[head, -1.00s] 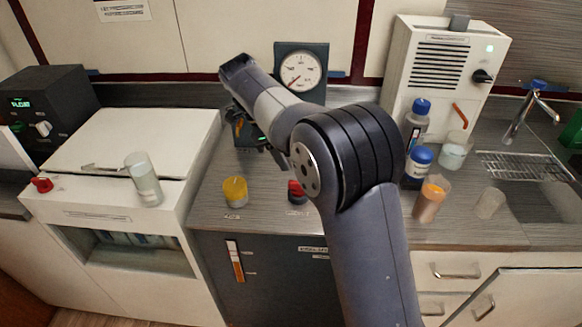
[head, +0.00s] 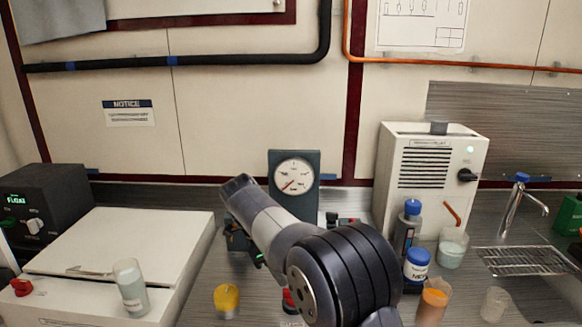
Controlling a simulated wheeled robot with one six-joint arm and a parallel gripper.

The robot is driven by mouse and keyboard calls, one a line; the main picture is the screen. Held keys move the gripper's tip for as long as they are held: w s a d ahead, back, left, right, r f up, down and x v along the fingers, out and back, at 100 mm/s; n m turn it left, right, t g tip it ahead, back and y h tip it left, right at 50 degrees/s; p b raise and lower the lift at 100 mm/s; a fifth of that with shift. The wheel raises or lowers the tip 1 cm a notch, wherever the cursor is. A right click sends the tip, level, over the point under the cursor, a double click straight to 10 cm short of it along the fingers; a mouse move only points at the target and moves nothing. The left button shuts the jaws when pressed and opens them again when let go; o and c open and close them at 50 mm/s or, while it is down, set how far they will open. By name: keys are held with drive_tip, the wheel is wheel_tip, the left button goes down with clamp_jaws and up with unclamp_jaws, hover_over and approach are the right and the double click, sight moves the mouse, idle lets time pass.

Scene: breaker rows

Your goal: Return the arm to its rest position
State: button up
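My arm (head: 345,270) rises from the bottom of the head view and reaches up and left over the counter. Its far end (head: 238,188) is in front of and left of a gauge. My gripper (head: 243,242) seems to be the dark part with a green light below that end. It is mostly hidden behind my forearm, so its fingers cannot be made out. I see nothing clearly held.
The gauge (head: 295,180) stands at the wall. A yellow-topped jar (head: 227,301) is left of my arm, and a glass vial (head: 131,288) is on the white machine (head: 120,245). Bottles (head: 416,268) and an orange beaker (head: 433,300) crowd the right. The sink tap (head: 515,205) is farther right.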

drive_tip(key=x, duration=0.6)
drive_tip(key=shift+d+f, duration=0.15)
drive_tip(key=v, duration=1.1)
drive_tip(key=x, duration=1)
drive_tip(key=shift+f, duration=0.25)
drive_tip(key=shift+d+f+b, duration=0.15)
drive_tip(key=shift+f+b, duration=0.2)
drive_tip(key=n+t, duration=0.1)
drive_tip(key=n, duration=0.1)
drive_tip(key=n+t+b, duration=0.1)
drive_tip(key=n, duration=0.2)
drive_tip(key=shift+s, duration=0.2)
drive_tip(key=shift+r+n+t+y+b, duration=0.15)
drive_tip(key=shift+n+t+y+b, duration=0.35)
drive_tip(key=shift+n, duration=1.2)
